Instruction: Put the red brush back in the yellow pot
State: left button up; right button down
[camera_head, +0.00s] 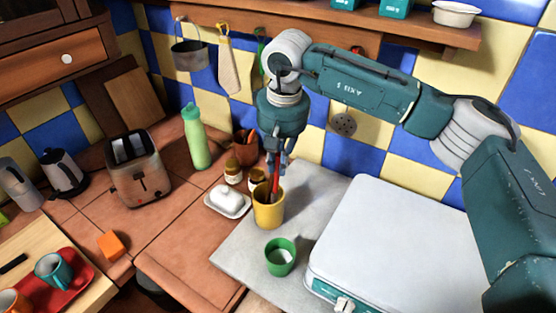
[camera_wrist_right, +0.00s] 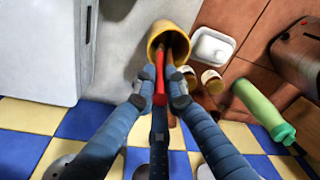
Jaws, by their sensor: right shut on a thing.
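The yellow pot (camera_head: 269,212) stands upright on the grey slab, between the butter dish and the green cup. My right gripper (camera_head: 278,160) is above the pot, pointing down, shut on the red brush (camera_head: 275,181). The brush is close to upright, and its lower end is at the pot's mouth, seemingly inside the rim. In the right wrist view the red brush (camera_wrist_right: 160,82) runs between the fingertips (camera_wrist_right: 160,90) towards the opening of the yellow pot (camera_wrist_right: 168,30). How deep the brush reaches is hidden. My left gripper is not in view.
A green cup (camera_head: 280,258) stands in front of the pot. A white butter dish (camera_head: 228,203) and small jars (camera_head: 233,171) are to its left. A large white-lidded appliance (camera_head: 390,240) fills the right. A green bottle (camera_head: 196,140) and toaster (camera_head: 137,172) stand further left.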

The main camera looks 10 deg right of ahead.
aim_at(278, 179)
jog(key=shift+f+b, duration=1.6)
jog(key=shift+f, duration=0.75)
jog(key=c, duration=1.7)
grip_release()
jog(key=shift+r, duration=0.2)
jog(key=r, duration=0.4)
jog(key=s+r, duration=0.1)
jog(key=r, duration=0.6)
jog(key=shift+s+d+r, duration=0.2)
jog(key=shift+s+r, duration=0.05)
jog(key=shift+r, duration=0.05)
